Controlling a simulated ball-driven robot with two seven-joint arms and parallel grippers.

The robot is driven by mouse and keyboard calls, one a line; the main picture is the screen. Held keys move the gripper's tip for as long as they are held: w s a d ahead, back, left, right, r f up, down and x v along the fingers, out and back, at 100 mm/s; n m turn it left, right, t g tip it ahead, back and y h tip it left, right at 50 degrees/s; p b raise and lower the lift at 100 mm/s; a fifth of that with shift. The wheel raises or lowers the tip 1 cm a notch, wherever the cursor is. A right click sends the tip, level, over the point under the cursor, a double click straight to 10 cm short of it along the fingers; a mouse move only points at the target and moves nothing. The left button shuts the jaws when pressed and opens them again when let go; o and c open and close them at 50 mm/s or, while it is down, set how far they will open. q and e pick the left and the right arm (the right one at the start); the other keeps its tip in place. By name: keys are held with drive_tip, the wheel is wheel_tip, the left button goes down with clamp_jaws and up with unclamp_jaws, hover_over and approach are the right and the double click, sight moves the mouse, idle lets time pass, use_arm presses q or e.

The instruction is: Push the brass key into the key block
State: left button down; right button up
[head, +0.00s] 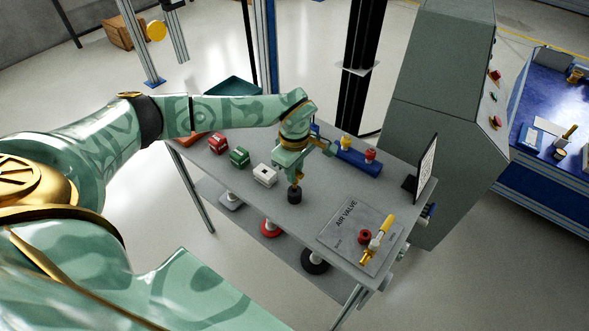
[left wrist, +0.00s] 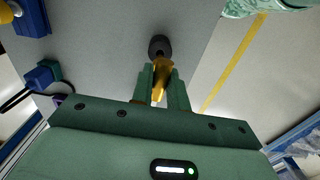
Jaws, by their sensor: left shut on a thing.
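My left gripper (head: 295,178) is over the middle of the grey table (head: 230,182), pointing down. In the left wrist view its fingers (left wrist: 160,88) are closed around a brass-coloured piece (left wrist: 159,76). A dark round end (left wrist: 158,45) shows beyond the fingertips; in the head view it is a dark cylinder (head: 294,196) just below the gripper. I cannot tell whether it touches the table. I cannot tell which is the key block. My right gripper is not in view.
A blue rack (head: 359,163) with yellow and red knobs stands behind the gripper. The air valve plate (head: 343,225) with brass fittings is at the front right. An upright sign (head: 427,160) stands at the right edge. Bare table lies between gripper and plate.

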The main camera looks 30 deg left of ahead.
use_arm(q)
drive_tip(key=shift+f+b, duration=1)
drive_tip(key=shift+f, duration=1)
drive_tip(key=c, duration=1.3)
unclamp_jaws()
wheel_tip(320, 180, up, 16)
drive_tip(key=p, duration=0.3)
drive_tip(key=shift+r, duration=0.15)
